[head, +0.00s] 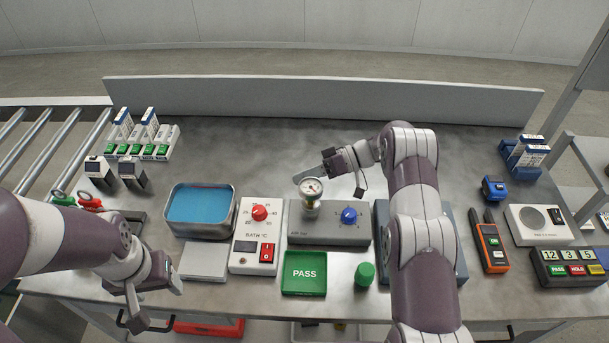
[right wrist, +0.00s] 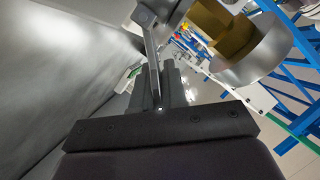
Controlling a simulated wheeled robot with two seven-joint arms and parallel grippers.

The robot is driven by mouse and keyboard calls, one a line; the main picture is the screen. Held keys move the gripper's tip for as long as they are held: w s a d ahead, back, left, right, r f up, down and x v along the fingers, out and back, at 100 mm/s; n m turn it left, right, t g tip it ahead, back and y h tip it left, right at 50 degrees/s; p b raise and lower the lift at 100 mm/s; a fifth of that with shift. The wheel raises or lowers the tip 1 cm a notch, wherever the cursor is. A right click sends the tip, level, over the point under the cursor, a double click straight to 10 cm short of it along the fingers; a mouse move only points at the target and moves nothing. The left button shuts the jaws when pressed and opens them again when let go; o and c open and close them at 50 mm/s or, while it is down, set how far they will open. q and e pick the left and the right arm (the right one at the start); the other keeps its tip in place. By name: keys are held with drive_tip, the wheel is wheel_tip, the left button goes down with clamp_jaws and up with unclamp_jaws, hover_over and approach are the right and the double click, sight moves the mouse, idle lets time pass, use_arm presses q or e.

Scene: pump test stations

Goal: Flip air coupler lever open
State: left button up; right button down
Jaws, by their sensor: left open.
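The gauge (head: 311,187) stands on a fitting on the grey test box (head: 300,235). In the right wrist view the coupler shows as a brass and silver cylinder (right wrist: 225,30) at upper right. A thin grey lever (right wrist: 152,60) hangs from a pivot beside it. My right gripper (head: 345,178) is just behind and right of the gauge. Its fingers (right wrist: 165,80) look close together, with the lever overlapping them; I cannot tell whether it lies between them. My left gripper (head: 155,303) is open and empty near the front left table edge.
A bath controller (head: 245,250), a blue water tray (head: 198,231) and a green PASS tray (head: 304,285) lie left of and in front of the box. A green cap (head: 364,272) stands near my right arm.

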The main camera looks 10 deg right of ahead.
drive_tip(key=f+m+b, duration=0.1)
drive_tip(key=m+b, duration=0.1)
drive_tip(key=b, duration=0.1)
drive_tip(key=w+f+m+g+y+b, duration=0.1)
drive_tip(key=m+b, duration=0.1)
drive_tip(key=b, duration=0.2)
drive_tip(key=f+m+y+b, duration=0.1)
drive_tip(key=b, duration=0.3)
drive_tip(key=shift+w+d+f+m+g, duration=0.2)
drive_tip(key=shift+w+f+m+g, duration=0.1)
drive_tip(key=shift+f+m+g, duration=0.1)
drive_tip(key=shift+f+m+y+b, duration=0.25)
drive_tip(key=shift+m+y+b, duration=0.15)
drive_tip(key=shift+m+b, duration=0.4)
drive_tip(key=shift+f+m+y+b, duration=0.2)
drive_tip(key=shift+m+y+b, duration=0.2)
drive_tip(key=shift+m+b, duration=0.4)
drive_tip(key=c, duration=1.3)
unclamp_jaws()
drive_tip(key=shift+o, duration=0.2)
